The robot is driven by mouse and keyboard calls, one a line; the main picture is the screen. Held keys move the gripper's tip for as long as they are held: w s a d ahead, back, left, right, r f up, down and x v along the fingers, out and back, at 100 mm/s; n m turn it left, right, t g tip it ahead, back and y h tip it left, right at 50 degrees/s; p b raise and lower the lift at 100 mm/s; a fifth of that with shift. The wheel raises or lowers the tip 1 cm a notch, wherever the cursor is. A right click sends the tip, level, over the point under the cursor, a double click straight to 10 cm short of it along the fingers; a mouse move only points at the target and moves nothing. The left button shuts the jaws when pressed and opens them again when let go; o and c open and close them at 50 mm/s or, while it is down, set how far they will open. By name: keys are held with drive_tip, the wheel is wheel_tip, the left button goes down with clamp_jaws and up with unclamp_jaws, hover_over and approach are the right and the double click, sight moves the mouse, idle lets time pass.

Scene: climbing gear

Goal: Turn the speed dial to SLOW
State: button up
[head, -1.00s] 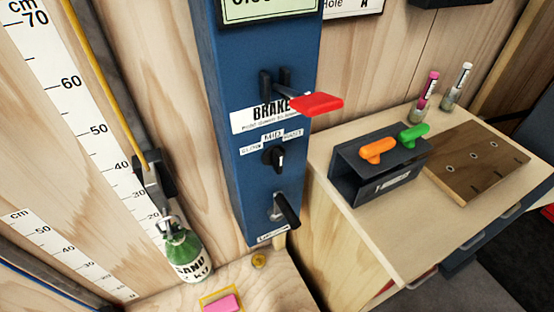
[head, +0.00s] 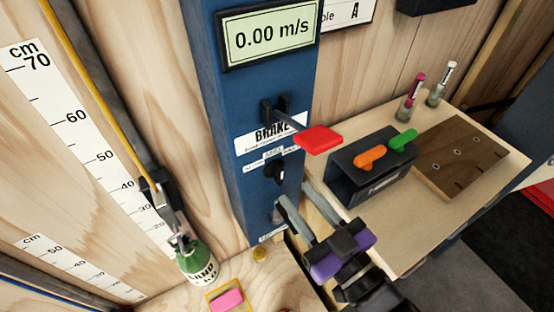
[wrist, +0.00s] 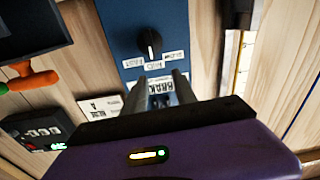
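The speed dial is a round black knob (head: 276,173) on the blue column (head: 225,140), below the brake label. In the wrist view the dial (wrist: 150,42) appears upside down, its white pointer line toward MID, with FAST at the left and SLOW at the right. My gripper (head: 293,192) is open and empty, its two grey fingers spread and pointing at the column just below and right of the dial. In the wrist view my gripper's fingertips (wrist: 160,77) point toward the dial with a gap between them; contact is not visible.
The red brake lever (head: 318,140) sticks out above the dial. A dark lever (head: 278,213) below the dial is partly hidden by a finger. The display (head: 270,38) reads 0.00 m/s. A bench (head: 420,220) with a dark box (head: 368,178) stands at the right.

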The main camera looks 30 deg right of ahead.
sight(282, 172)
drive_tip(key=shift+m+g+h, duration=0.3)
drive_tip(key=shift+m, duration=0.3)
drive_tip(key=w, duration=0.2)
drive_tip(key=w+f+p, duration=0.1)
drive_tip(key=w, duration=0.1)
drive_tip(key=w+d+p, duration=0.1)
drive_tip(key=w, duration=0.2)
drive_tip(key=shift+f, duration=0.15)
drive_tip(key=shift+w+f, duration=0.1)
drive_tip(key=shift+w, duration=0.35)
clamp_jaws()
